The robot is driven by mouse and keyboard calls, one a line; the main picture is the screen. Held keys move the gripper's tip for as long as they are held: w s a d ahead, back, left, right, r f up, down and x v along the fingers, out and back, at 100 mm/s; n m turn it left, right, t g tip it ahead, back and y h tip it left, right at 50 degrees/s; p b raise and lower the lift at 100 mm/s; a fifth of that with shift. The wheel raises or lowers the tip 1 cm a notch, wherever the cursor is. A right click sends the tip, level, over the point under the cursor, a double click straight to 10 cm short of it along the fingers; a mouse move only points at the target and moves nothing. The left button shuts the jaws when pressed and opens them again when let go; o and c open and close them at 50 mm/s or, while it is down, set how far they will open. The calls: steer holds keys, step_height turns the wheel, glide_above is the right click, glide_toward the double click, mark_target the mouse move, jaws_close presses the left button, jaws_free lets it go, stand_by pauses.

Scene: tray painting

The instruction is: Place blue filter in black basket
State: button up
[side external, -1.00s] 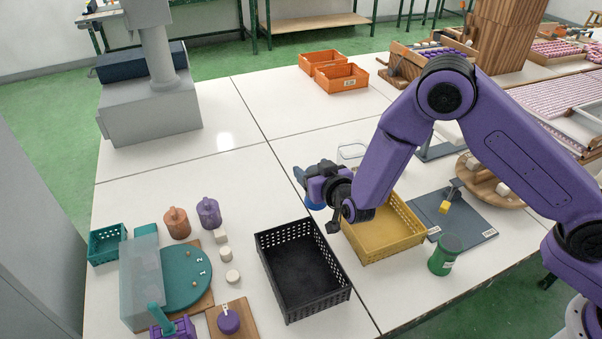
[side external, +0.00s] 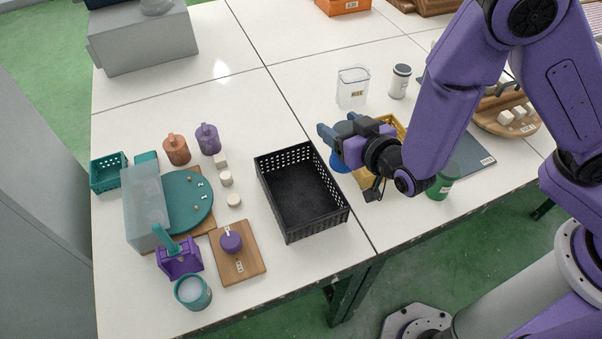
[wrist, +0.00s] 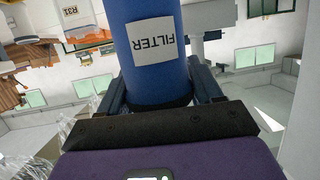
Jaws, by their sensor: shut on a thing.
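The blue filter (wrist: 151,70), a blue cylinder with a white label reading FILTER, is between the fingers of my gripper (wrist: 160,88) in the wrist view. In the side view the filter (side external: 340,162) shows as a small blue piece below the fingers of my gripper (side external: 328,141), which is shut on it. The black basket (side external: 301,192) stands on the white table, left of my gripper, and looks empty. My gripper and the filter are above the table beside the basket's right side, over the yellow basket's left part.
A yellow basket (side external: 391,124) is partly hidden behind my gripper. A green jar (side external: 444,180) stands at its right. A clear container (side external: 352,88) and a white canister (side external: 399,82) are behind. A teal board (side external: 185,203) and a wooden board (side external: 240,255) lie left of the black basket.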

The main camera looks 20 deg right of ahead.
steer(key=s+n+y, duration=0.2)
steer(key=s, duration=0.8)
steer(key=shift+w+a+f, duration=1.5)
steer(key=shift+w+f, duration=0.15)
steer(key=shift+f, duration=0.35)
steer(key=shift+w+a+f, duration=1.45)
steer(key=shift+w+f, duration=0.2)
steer(key=shift+f, duration=0.3)
steer(key=shift+w+a+f, duration=1.5)
steer(key=shift+w+f, duration=0.15)
steer(key=shift+f, duration=0.35)
steer(key=shift+f, duration=0.2)
steer(key=o, duration=1.1)
steer(key=shift+o, duration=0.2)
steer(key=shift+r, duration=0.1)
